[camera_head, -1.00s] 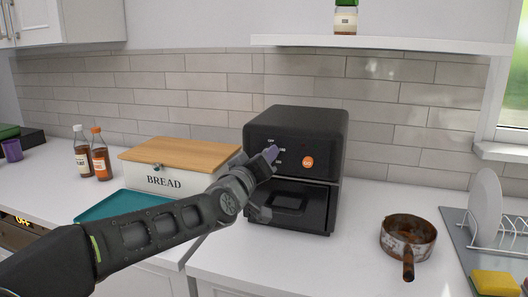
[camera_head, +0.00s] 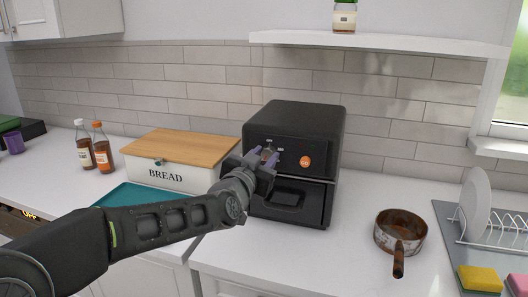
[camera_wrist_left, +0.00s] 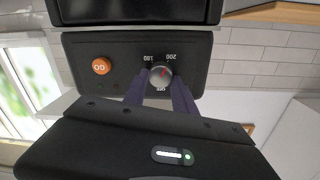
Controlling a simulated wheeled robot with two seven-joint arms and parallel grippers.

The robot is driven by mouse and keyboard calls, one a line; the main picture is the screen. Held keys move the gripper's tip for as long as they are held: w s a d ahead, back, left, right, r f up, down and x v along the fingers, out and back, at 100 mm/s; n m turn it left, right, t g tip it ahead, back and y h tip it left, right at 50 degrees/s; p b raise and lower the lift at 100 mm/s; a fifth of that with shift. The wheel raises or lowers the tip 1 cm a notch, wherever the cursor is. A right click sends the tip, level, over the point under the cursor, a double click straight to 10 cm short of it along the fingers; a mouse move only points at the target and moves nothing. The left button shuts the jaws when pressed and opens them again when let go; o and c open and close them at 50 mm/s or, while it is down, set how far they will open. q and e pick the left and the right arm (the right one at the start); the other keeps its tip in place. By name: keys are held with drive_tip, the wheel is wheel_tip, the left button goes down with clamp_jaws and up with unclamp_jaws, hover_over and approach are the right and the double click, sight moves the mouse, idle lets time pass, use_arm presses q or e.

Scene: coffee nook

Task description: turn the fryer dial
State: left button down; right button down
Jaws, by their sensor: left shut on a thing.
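The black fryer (camera_head: 315,128) stands on the white counter. Its dial (camera_wrist_left: 162,76) is a silver-grey knob with a red mark, with "180", "200" and "OFF" printed around it; the red mark is toward "200". My left gripper (camera_head: 268,157) is at the fryer's front panel. In the left wrist view its two purple fingers (camera_wrist_left: 161,88) are shut on the dial, one at each side. In the head view the gripper partly hides the dial. My right gripper is not in view.
An orange GO button (camera_head: 305,161) is right of the dial. The bread box (camera_head: 165,177), two bottles (camera_head: 102,150) and a teal tray (camera_head: 125,196) are to the left. A rusty pan (camera_head: 400,232) and dish rack (camera_head: 487,213) are to the right.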

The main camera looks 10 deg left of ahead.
use_arm(q)
drive_tip(key=shift+f+m, duration=0.15)
drive_tip(key=shift+m, duration=0.15)
drive_tip(key=c, duration=1)
unclamp_jaws()
drive_tip(key=shift+s, duration=0.1)
drive_tip(key=s, duration=0.5)
drive_tip(key=s+b, duration=0.1)
drive_tip(key=s, duration=0.1)
drive_tip(key=shift+s+a, duration=0.3)
drive_tip(key=shift+a, duration=0.1)
